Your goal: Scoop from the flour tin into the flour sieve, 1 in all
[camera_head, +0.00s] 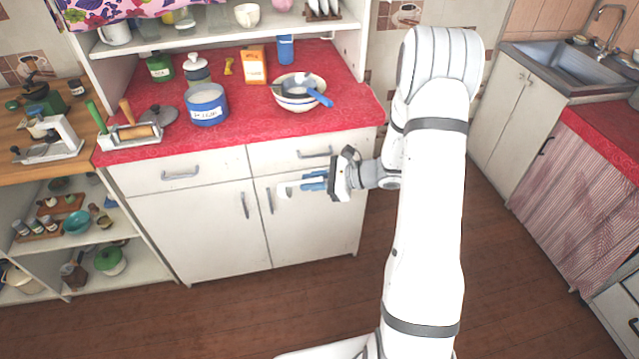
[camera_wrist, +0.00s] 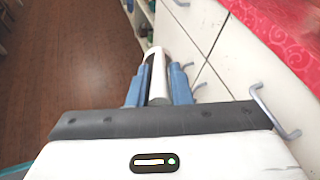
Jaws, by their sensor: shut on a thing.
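The blue flour tin (camera_head: 208,112) stands open on the red counter, with a pale label too blurred to read. The flour sieve (camera_head: 299,83), with a blue handle pointing to the lower right, rests on a white bowl (camera_head: 299,103) to the right of the tin. My gripper (camera_head: 308,183) is in front of the cabinet doors, below the counter's edge. It is shut on a white scoop (camera_head: 284,190) that points left. In the wrist view the scoop (camera_wrist: 158,80) lies between the two blue fingers. I cannot see whether the scoop holds anything.
A grey lid (camera_head: 160,115) lies left of the tin, beside a rack (camera_head: 132,135) with green and wooden handles. An orange box (camera_head: 254,64), a green jar (camera_head: 160,67) and a blue container (camera_head: 286,49) stand behind. The counter's front strip (camera_head: 300,127) is clear.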

